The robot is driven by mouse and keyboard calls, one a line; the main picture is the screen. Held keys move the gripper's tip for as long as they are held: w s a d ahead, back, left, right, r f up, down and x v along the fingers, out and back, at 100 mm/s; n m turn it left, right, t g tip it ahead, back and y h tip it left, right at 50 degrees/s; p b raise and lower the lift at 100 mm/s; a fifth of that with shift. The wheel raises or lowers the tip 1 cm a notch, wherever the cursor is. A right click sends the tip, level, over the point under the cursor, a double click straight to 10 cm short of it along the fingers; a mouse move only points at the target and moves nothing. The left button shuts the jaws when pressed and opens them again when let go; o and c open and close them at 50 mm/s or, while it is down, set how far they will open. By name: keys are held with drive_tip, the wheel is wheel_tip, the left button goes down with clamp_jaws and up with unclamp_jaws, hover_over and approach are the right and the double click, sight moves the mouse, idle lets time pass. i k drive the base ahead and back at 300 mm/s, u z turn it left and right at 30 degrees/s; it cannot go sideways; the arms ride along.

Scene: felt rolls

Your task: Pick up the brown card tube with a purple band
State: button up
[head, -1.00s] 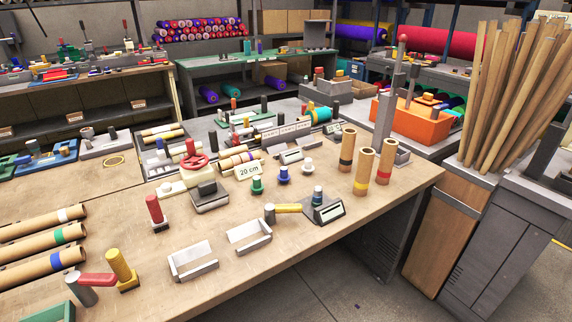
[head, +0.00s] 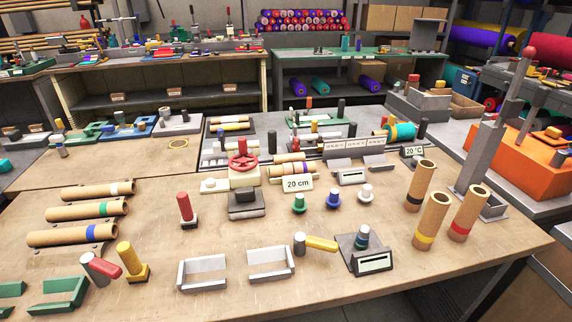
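I cannot make out a clearly purple band on any card tube. On the left of the wooden bench lie three brown card tubes: one with a white band (head: 98,190), one with a green band (head: 85,211) and one with a blue band (head: 72,236). Three more stand upright at the right, with a dark band (head: 421,185), a yellow band (head: 432,219) and a red band (head: 468,213). More tubes (head: 290,170) lie behind the "20 cm" sign, partly hidden, their band colours unclear. My gripper is not in view.
A red-wheeled clamp (head: 243,172), small coloured knobs (head: 333,199), two grey open holders (head: 271,264) and a grey gauge (head: 364,252) occupy the bench middle. A red-handled tool (head: 184,210) stands left of them. An orange crate (head: 527,160) is at the right.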

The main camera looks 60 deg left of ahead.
sight(296, 167)
drive_tip(key=u, duration=0.45)
drive_tip(key=i, duration=0.75)
drive_tip(key=u, duration=1.3)
drive_tip(key=i, duration=0.5)
drive_tip(key=u, duration=0.5)
